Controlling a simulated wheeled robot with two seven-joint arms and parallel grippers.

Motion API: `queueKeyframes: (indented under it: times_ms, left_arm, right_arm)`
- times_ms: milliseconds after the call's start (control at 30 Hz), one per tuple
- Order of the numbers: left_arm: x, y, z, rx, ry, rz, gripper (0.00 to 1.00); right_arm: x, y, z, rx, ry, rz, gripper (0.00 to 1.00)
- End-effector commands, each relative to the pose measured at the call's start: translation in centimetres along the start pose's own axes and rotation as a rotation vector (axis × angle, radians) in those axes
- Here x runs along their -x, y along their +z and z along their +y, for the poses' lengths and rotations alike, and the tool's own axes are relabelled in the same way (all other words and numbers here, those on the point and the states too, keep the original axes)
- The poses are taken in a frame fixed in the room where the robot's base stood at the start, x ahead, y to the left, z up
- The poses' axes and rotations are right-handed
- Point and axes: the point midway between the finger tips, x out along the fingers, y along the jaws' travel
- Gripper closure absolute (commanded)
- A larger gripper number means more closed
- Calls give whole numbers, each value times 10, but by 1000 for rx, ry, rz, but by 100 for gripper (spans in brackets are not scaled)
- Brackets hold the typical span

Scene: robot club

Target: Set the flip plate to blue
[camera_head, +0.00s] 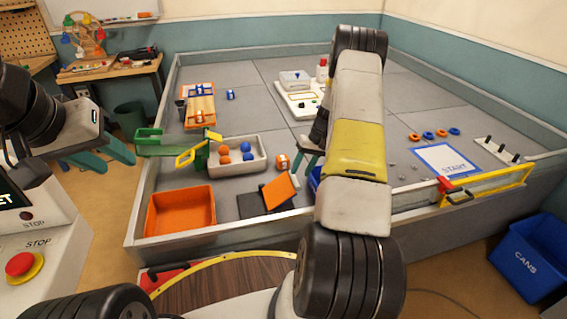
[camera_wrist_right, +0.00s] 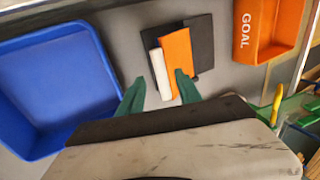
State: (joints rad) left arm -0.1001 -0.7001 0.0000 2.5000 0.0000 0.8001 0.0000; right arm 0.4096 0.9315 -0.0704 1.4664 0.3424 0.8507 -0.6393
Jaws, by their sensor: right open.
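The flip plate (camera_head: 278,192) stands tilted on a black base (camera_head: 250,205), near the front edge of the field. Its visible face is orange; no blue face shows. In the right wrist view the orange plate (camera_wrist_right: 177,55) has a white edge bar along its left side. My right gripper (camera_wrist_right: 160,82) is open, its green fingertips at the plate's near end, one on each side in the picture; I cannot tell whether they touch. The right arm partly covers this gripper in the head view. My left gripper (camera_head: 118,165) is open and empty, left of the field.
An orange goal bin (camera_head: 180,211) is left of the flip plate. A blue bin (camera_wrist_right: 50,90) is on its other side, mostly hidden by my right arm in the head view.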

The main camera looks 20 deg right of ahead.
Motion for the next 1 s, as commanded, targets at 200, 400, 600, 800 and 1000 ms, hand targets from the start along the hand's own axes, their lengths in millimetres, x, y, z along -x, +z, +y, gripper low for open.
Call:
queueKeyframes:
  times_ms: [200,400,600,800,1000]
  left_arm:
    - [0,0,0,0,0,0,64]
    - [0,0,0,0,0,0,64]
    - [0,0,0,0,0,0,64]
    - [0,0,0,0,0,0,64]
    - [0,0,0,0,0,0,64]
  right_arm:
    - [-33,0,-1,-1,0,-1,59]
    - [-43,0,0,0,1,1,59]
    - [-44,0,0,0,1,1,59]
    - [-43,0,0,0,1,1,94]
    - [-43,0,0,-1,1,1,100]
